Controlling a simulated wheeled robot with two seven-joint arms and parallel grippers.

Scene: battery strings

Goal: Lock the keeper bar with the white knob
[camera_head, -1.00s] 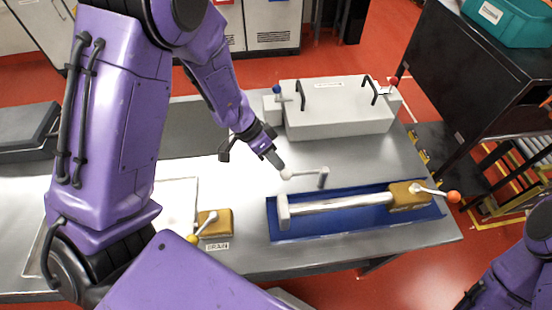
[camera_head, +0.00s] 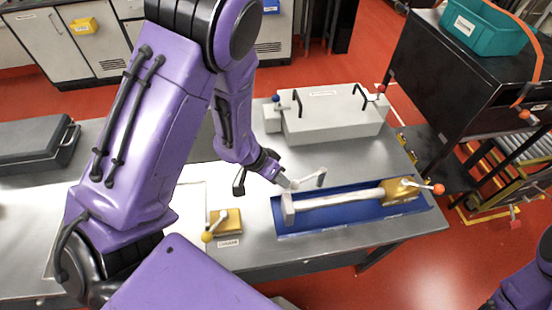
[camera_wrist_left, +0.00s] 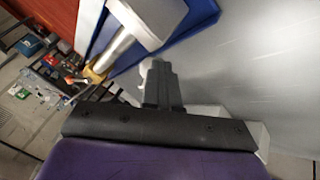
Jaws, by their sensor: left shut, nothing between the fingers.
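A white knob (camera_head: 294,184) sits at the left end of a thin grey bent lever (camera_head: 310,180), just behind the blue tray (camera_head: 345,218). My left gripper (camera_head: 283,181) is shut and empty, its tip at the knob's left side; contact cannot be told. In the left wrist view, the shut fingers (camera_wrist_left: 161,85) partly cover the pale knob (camera_wrist_left: 147,68). A silver bar (camera_head: 340,199) lies along the tray between a pale upright block (camera_head: 288,210) and a gold block (camera_head: 399,191). I cannot tell which part is the keeper bar. My right gripper is out of view.
A gold block with a yellow-knobbed lever (camera_head: 227,222) sits left of the tray. A grey box with black handles (camera_head: 330,120) stands behind. An orange knob (camera_head: 438,188) projects at the tray's right end. The black cabinet (camera_head: 445,85) is beyond the table on the right.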

